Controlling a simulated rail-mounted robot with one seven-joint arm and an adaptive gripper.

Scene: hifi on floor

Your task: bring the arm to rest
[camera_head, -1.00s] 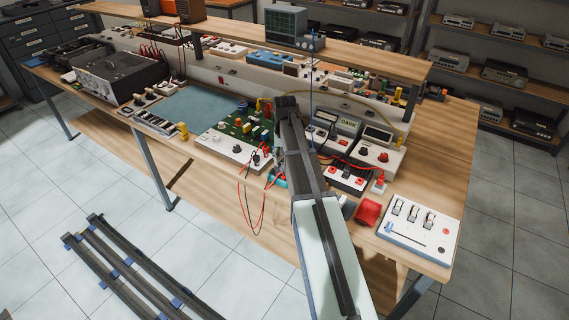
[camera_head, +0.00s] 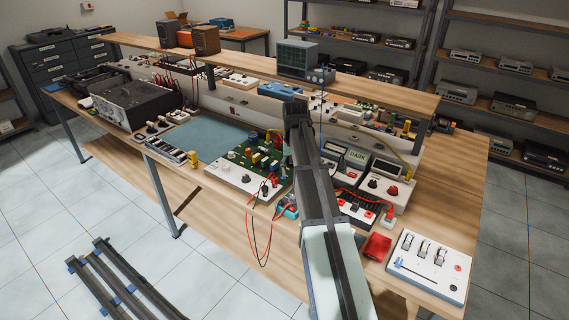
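My arm (camera_head: 327,205) reaches up from the bottom of the head view over the front edge of the workbench (camera_head: 225,210). Its far end (camera_head: 298,115) is above the middle of the bench, among electronic devices. My gripper's fingers cannot be made out; the arm's own links hide them. Whether it holds or touches anything cannot be seen.
A green circuit board (camera_head: 252,160) lies left of the arm. Meters, a red box (camera_head: 376,247) and a white switch panel (camera_head: 430,265) lie to its right. A raised wooden shelf (camera_head: 260,66) runs behind. Dark rails (camera_head: 125,290) lie at lower left. Tiled floor is clear at left.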

